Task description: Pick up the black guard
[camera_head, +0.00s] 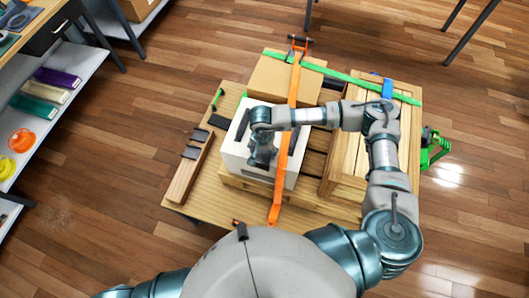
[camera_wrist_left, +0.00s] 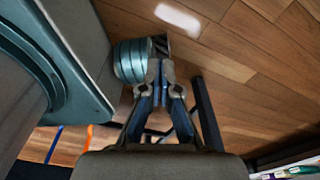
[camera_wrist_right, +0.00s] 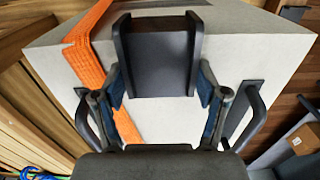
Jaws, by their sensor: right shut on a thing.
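The black guard (camera_wrist_right: 158,62) is a dark angled piece with raised sides. In the right wrist view it sits between the two fingers of my right gripper (camera_wrist_right: 160,86), which is shut on it, in front of the pale grey box (camera_wrist_right: 240,48).
An orange strap (camera_head: 292,92) crosses the grey box and a cardboard box (camera_head: 270,78). A wooden crate (camera_head: 340,172) stands right, with a green strap (camera_head: 345,76) behind. Small black pieces (camera_head: 191,152) lie on a wooden block (camera_head: 186,180) at left. Shelves (camera_head: 58,95) stand far left.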

